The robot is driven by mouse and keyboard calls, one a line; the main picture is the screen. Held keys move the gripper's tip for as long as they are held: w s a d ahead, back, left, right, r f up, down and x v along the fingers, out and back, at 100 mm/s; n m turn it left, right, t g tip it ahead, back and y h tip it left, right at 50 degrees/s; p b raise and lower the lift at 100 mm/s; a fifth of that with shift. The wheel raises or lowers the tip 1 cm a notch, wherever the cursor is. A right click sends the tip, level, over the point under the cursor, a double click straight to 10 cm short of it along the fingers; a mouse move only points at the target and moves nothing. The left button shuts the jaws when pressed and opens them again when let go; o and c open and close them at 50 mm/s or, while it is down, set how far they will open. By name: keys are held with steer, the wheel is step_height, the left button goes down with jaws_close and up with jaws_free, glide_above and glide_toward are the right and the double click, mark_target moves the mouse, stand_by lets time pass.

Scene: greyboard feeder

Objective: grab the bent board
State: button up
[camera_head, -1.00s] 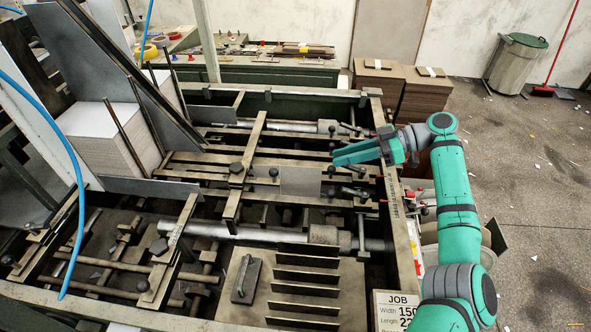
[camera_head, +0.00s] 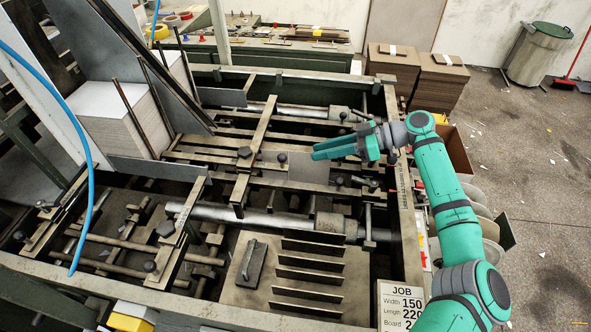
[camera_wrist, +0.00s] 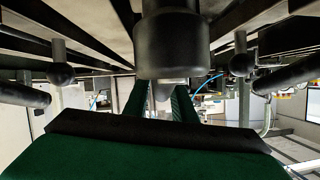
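A small flat grey panel (camera_head: 309,172) stands among the bars in the middle of the machine in the head view. It may be the bent board, but I cannot make out a bend. My gripper (camera_head: 318,151) reaches in from the right, its fingertips just above and behind the panel's top edge in the picture. I cannot tell whether they touch it. In the wrist view two green fingers of my gripper (camera_wrist: 160,100) point away with a gap between them. No board shows clearly held there.
Metal bars, knobs and a steel shaft (camera_head: 260,221) crowd the machine around my gripper. A stack of greyboard (camera_head: 125,125) stands at the left. Upright plates (camera_head: 310,262) stand in a row at the front. Brown board stacks (camera_head: 440,85) stand behind on the floor.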

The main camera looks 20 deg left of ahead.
steer(key=shift+x, duration=0.9)
jaws_close()
